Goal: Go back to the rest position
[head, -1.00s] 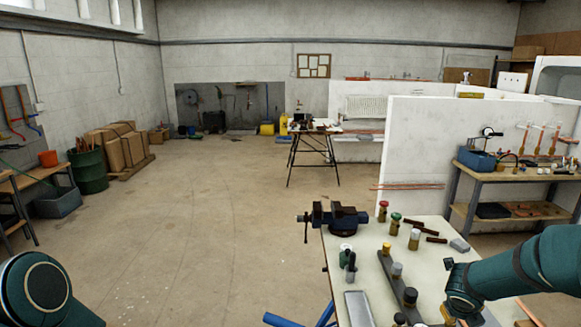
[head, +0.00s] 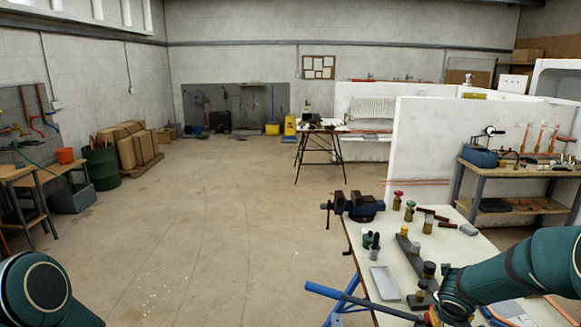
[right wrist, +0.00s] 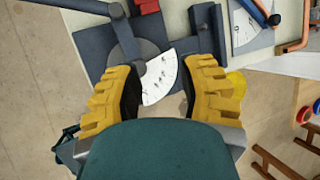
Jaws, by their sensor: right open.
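My right arm comes in from the right in the head view. Its gripper (head: 434,314) is low over the near part of the workbench (head: 366,245) and is partly cut off by the frame's bottom edge. In the right wrist view the yellow fingers of the right gripper (right wrist: 162,75) are spread apart with nothing between them. Below them lies a dark tool with a white graduated dial (right wrist: 160,82). Of my left arm only a dark green part shows at the lower left; its gripper is out of view.
The bench carries a vise (head: 358,206), several colour-capped fittings and a grey tray (head: 384,282). A blue bar (head: 350,297) sticks out past its left edge. A white partition (head: 435,140) and a second bench (head: 525,170) stand to the right.

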